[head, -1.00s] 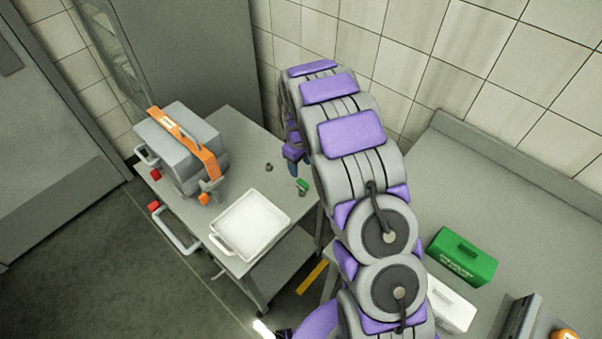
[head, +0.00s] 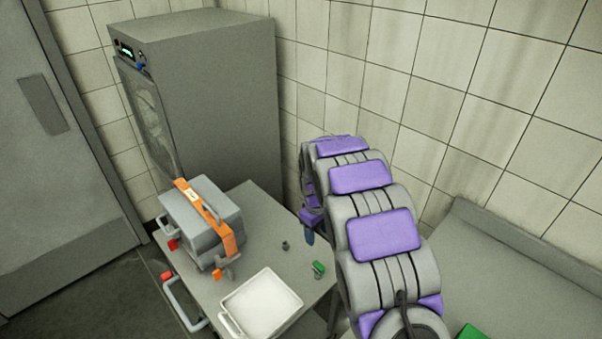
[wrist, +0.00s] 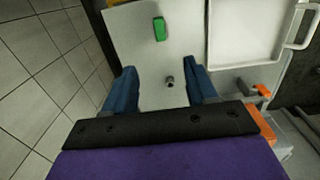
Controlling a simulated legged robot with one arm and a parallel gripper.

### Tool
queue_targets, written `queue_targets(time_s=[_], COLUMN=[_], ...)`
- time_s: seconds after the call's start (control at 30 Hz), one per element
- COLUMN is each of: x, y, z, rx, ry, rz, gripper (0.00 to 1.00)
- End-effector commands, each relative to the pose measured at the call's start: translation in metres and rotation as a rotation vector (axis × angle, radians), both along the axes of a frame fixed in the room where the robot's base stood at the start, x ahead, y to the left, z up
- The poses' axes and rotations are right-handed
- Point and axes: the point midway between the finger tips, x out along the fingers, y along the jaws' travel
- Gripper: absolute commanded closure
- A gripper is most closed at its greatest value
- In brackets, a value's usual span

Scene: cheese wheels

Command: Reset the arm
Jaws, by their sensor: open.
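My arm, grey with purple pads, arches across the right of the head view, its end hanging over the far right edge of the grey cart (head: 237,300). My gripper (wrist: 163,84) shows in the wrist view as two blue fingers set wide apart, with nothing held between them. It points down over the cart top, and a small dark knob-like object (wrist: 170,81) shows in the gap between the fingers, below them. In the head view only one blue fingertip (head: 310,237) can be made out.
A grey case with an orange strap (head: 203,220) and a white tray (head: 262,304) stand on the cart. A small green object (head: 318,269) lies near its right edge. A tall grey cabinet (head: 215,95) stands behind. A counter (head: 500,270) fills the right, beside the tiled wall.

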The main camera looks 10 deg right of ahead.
Motion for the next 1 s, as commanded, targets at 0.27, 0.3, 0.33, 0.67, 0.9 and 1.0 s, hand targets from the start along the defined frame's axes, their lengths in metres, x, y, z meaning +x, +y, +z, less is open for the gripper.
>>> queue_targets(time_s=[0.27, 0.3, 0.33, 0.67, 0.9, 1.0], x=[-0.018, -0.027, -0.035, -0.128, -0.205, -0.237], y=[-0.004, -0.005, -0.006, -0.015, -0.016, -0.016], z=[0.024, 0.032, 0.038, 0.107, 0.141, 0.151], rx=[-0.004, -0.006, -0.007, -0.011, -0.009, -0.007], ry=[0.0, 0.005, 0.009, 0.035, 0.059, 0.068], rz=[-0.041, -0.059, -0.073, -0.247, -0.362, -0.408], gripper=[0.43, 0.43, 0.43, 0.43, 0.43, 0.43])
